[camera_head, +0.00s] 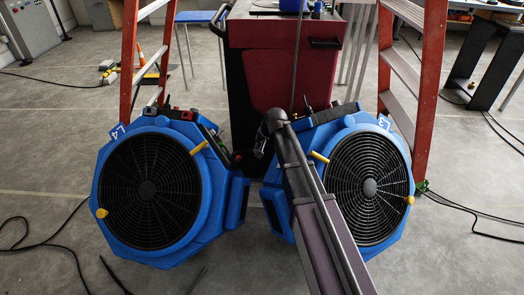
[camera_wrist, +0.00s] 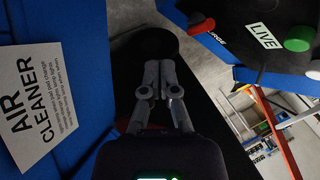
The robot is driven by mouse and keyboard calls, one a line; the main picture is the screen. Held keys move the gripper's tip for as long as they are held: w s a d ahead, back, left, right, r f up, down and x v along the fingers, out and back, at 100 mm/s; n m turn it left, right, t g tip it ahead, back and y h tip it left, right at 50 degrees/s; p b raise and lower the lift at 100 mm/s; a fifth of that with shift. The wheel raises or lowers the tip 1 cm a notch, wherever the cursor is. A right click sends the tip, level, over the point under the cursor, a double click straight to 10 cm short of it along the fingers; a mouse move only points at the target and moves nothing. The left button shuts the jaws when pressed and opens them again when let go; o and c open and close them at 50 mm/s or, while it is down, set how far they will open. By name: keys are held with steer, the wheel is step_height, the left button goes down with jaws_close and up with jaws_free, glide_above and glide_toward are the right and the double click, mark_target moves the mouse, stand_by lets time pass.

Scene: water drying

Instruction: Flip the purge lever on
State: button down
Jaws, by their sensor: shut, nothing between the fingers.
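The purge lever (camera_wrist: 203,25) is a red handle at the top of the wrist view, beside lettering that is partly hidden but ends in "RGE". It sits at the edge of a dark control panel (camera_wrist: 245,65). My gripper (camera_wrist: 159,70) is shut and empty, with its fingertips below and left of the lever in the picture and apart from it. In the head view my gripper (camera_head: 260,148) is small and dark, between two blue air cleaners. I cannot clearly make out the lever in the head view.
The left air cleaner (camera_head: 110,190) and right air cleaner (camera_head: 350,140) flank my arm. A red cabinet (camera_head: 265,60) and orange ladders (camera_head: 432,90) stand behind. The panel carries a LIVE label (camera_wrist: 263,36) and a green button (camera_wrist: 298,38). An "AIR CLEANER" label (camera_wrist: 38,105) is at left.

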steer(key=w+a+f+b, duration=0.1)
steer(key=a+f+b, duration=0.2)
steer(key=a+f, duration=0.1)
steer(key=shift+a, duration=0.6)
steer(key=shift+w+d, duration=0.1)
steer(key=shift+d, duration=0.05)
stand_by(0.3)
